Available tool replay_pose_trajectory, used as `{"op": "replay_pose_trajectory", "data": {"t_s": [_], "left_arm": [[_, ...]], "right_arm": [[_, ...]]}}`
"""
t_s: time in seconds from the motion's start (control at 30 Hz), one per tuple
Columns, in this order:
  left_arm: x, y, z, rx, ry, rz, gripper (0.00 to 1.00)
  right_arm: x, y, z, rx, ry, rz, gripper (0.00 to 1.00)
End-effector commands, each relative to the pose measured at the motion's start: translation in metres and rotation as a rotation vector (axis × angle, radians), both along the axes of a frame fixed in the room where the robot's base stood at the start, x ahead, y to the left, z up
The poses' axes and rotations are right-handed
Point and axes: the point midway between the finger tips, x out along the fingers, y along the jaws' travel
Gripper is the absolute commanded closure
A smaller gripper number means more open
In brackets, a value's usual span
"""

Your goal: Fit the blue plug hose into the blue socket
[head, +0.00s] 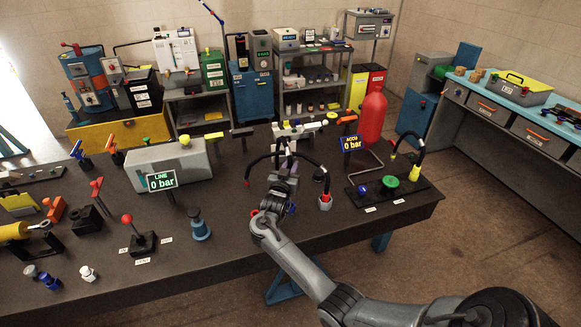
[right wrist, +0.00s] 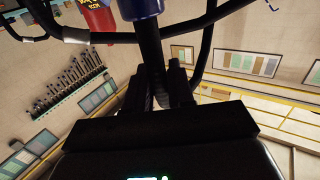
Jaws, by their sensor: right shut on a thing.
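My right gripper (head: 286,162) is over the middle of the dark table, in front of a white valve block. In the right wrist view its fingers (right wrist: 156,80) are shut on a black hose. A blue collar (right wrist: 141,8), apparently the blue plug, sits on that hose beyond the fingertips. In the head view the gripper hides most of this end. A blue round fitting (head: 362,190), likely the blue socket, is on a black plate (head: 372,205) to the right of the gripper. It stands apart from the gripper. My left gripper is not in view.
A green round fitting (head: 390,182) and a yellow-ended hose (head: 414,173) are on the same plate.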

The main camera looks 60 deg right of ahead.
Motion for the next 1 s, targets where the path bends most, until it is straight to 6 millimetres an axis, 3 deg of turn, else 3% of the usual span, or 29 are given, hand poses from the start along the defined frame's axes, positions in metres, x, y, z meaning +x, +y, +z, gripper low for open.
{"op": "replay_pose_trajectory", "data": {"t_s": [0.5,1.0], "left_arm": [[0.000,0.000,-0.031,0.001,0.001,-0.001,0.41],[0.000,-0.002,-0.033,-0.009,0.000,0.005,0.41]], "right_arm": [[0.000,0.000,-0.041,-0.001,-0.001,-0.001,1.00],[0.000,0.000,-0.045,-0.001,-0.001,-0.001,1.00]]}}
